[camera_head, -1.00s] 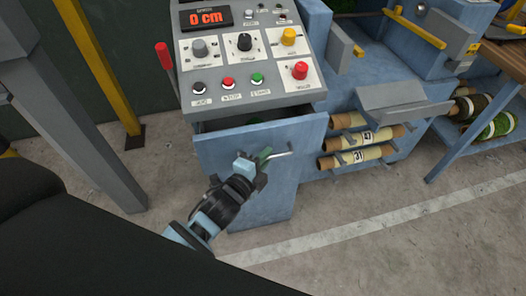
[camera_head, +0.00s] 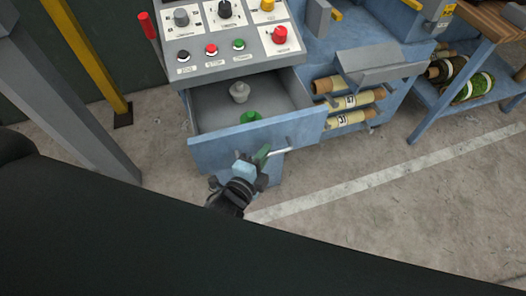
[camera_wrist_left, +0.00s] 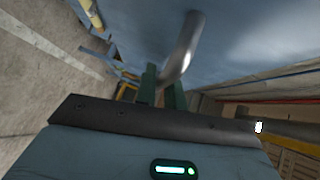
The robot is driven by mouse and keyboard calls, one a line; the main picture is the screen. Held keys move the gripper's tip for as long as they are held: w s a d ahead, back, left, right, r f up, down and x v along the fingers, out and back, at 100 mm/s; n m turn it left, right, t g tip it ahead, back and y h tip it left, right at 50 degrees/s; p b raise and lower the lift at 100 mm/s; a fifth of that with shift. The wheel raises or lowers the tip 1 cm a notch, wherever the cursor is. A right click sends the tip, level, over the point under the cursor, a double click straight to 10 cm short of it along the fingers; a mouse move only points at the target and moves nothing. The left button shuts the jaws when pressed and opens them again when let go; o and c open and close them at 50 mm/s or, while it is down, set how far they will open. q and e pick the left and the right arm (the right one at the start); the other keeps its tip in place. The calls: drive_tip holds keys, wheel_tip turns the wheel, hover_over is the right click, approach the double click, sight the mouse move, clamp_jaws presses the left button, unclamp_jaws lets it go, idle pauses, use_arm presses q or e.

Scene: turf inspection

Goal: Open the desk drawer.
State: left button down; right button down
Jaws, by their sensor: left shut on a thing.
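The blue desk drawer (camera_head: 222,153) is pulled out from under the control panel, and its inside shows. My left gripper (camera_head: 262,156) is shut on the handle. In the left wrist view the handle (camera_wrist_left: 183,50) runs between the green fingers (camera_wrist_left: 164,90). My right gripper is not in view.
The control panel (camera_head: 235,50) with several buttons and knobs is above the drawer. Yellow labelled rolls (camera_head: 350,102) sit on a rack at right. A grey post (camera_head: 70,100) stands at left. The concrete floor in front is clear.

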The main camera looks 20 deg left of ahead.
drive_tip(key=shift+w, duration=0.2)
use_arm(q)
drive_tip(key=c, duration=1.8)
unclamp_jaws()
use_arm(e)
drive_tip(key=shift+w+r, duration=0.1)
use_arm(q)
drive_tip(key=shift+o, duration=0.2)
drive_tip(key=v, duration=0.7)
drive_tip(key=shift+s, duration=0.35)
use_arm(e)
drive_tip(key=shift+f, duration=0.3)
use_arm(q)
drive_tip(key=shift+a+r, duration=0.1)
drive_tip(key=shift+a, duration=0.05)
